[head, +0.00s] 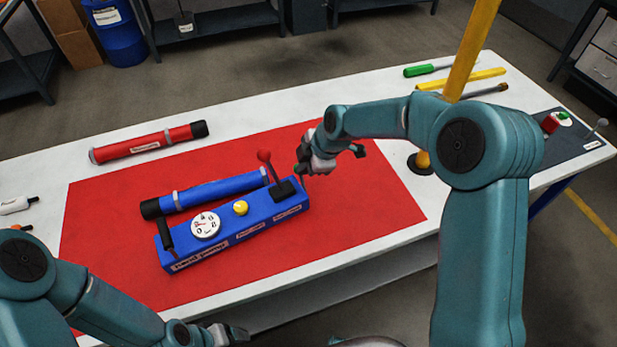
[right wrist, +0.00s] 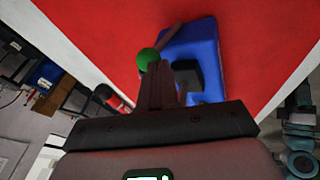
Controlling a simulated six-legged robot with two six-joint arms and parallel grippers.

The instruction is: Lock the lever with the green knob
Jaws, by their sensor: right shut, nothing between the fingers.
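A blue hand pump box (head: 235,228) lies on the red mat, with a dial, a yellow button and a black handle at its left end. A dark lever with a red knob (head: 263,155) rises from its right end. My right gripper (head: 304,163) is shut and empty, just right of this lever. In the right wrist view a green knob (right wrist: 148,60) shows at the tips of my shut fingers (right wrist: 158,75), with the blue box (right wrist: 205,50) behind. No green knob shows on the box in the head view. My left gripper (head: 236,334) is at the bottom edge, its jaws unclear.
A blue tube (head: 220,190) lies behind the box, and a red tube (head: 150,142) lies further back on the white table (head: 240,110). A green screwdriver (head: 420,71) and yellow tools lie at the back right. A dark panel (head: 580,140) sits at the right end.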

